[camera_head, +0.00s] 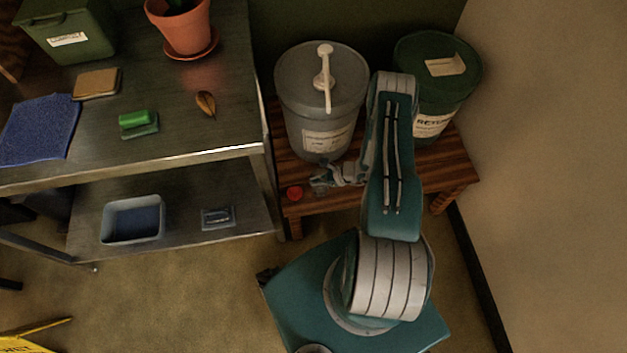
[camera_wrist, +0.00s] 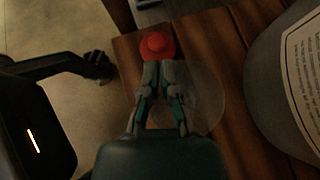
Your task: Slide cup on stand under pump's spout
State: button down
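The wooden stand (camera_head: 457,168) carries a grey bucket (camera_head: 300,95) with a white pump (camera_head: 325,80), whose spout points toward the stand's front. A faint clear round shape (camera_wrist: 207,92), perhaps the cup seen from above, shows in the wrist view beside and partly behind my fingers; I cannot tell whether they touch it. A small red round object (camera_head: 295,193) sits at the stand's left front corner; it also shows just beyond my fingertips in the wrist view (camera_wrist: 157,45). My gripper (camera_head: 317,182) is low over the stand's front left, its fingers (camera_wrist: 160,68) drawn together with nothing visible between them.
A green labelled bucket (camera_head: 445,90) stands on the stand's right. A metal shelf table (camera_head: 190,135) is close on the left, holding a plant pot (camera_head: 182,25), blue cloth (camera_head: 40,128) and sponges. A wall (camera_head: 550,150) bounds the right.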

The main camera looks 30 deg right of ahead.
jog(key=shift+s+d+f, duration=0.2)
jog(key=shift+s+d, duration=0.4)
jog(key=shift+d, duration=0.2)
jog(key=shift+r, duration=0.1)
jog(key=s+d+r, duration=0.1)
jog(key=s+d, duration=0.5)
jog(key=d, duration=0.4)
jog(key=shift+s+r, duration=0.15)
jog(key=shift+r, duration=0.05)
